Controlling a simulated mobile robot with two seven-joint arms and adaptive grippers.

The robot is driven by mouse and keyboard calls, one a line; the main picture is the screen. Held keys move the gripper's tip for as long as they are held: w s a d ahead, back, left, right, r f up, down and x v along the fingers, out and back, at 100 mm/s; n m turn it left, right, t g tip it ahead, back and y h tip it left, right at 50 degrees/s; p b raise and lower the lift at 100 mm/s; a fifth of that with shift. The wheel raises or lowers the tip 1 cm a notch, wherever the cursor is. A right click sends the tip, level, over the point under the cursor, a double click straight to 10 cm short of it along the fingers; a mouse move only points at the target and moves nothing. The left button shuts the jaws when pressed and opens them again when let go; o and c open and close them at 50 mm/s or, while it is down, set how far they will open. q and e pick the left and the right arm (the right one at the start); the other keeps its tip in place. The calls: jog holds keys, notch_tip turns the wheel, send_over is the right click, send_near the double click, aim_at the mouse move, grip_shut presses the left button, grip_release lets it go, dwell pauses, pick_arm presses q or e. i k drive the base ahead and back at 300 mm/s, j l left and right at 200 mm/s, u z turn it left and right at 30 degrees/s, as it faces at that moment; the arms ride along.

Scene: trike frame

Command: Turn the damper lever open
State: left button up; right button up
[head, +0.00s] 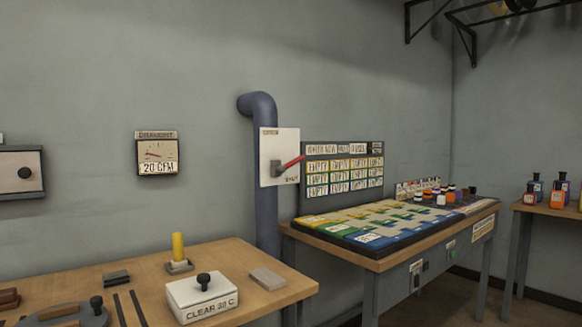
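The damper lever (291,163) is a red handle on a pale plate (279,175) fixed to a blue-grey duct pipe (265,215) by the wall. The lever points right and slightly up from its dark pivot. Small lettering shows at the plate's top left and bottom right, too small to read surely. A draught gauge (157,153) on the wall to the left reads "20 CFM". Neither of my grippers is in the head view.
A wooden bench (240,258) stands at front left with a white "CLEAR" box (201,297), a yellow candle-like cylinder (178,247) and small blocks. Right of the pipe, a second table (390,259) holds a coloured board and several bottles. A third table (547,209) is at far right.

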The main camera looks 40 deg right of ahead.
aim_at(281, 169)
jog(key=k+l, duration=0.1)
jog(key=l, duration=0.45)
jog(key=k+l, duration=0.1)
jog(key=l, duration=0.4)
jog(key=k+l, duration=0.15)
jog(key=l, duration=0.4)
jog(key=k+l, duration=0.1)
jog(key=l, duration=0.4)
jog(key=k+l, duration=0.1)
jog(key=l, duration=0.45)
